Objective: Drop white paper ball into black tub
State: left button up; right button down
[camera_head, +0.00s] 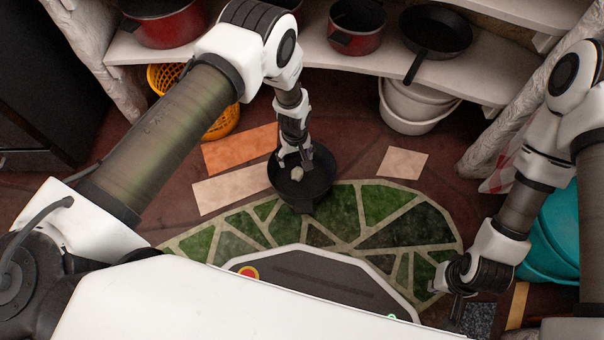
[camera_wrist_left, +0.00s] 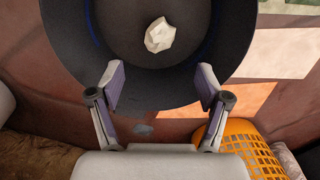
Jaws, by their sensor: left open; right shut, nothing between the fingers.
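The white paper ball (camera_wrist_left: 160,36) lies inside the round black tub, on its dark floor, in the left wrist view. My right gripper (camera_head: 457,306) is shut and empty at the lower right.
An orange basket (camera_head: 222,122) stands left of the tub under a pale shelf (camera_head: 300,50) with red pots (camera_head: 357,38) and a black pan (camera_head: 436,32). White buckets (camera_head: 408,124) stand below the shelf. A teal container (camera_head: 552,240) is at the right.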

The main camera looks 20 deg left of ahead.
pick_arm(q)
notch_tip(320, 180, up, 11)
jog(key=shift+f, duration=0.1)
dwell(0.4)
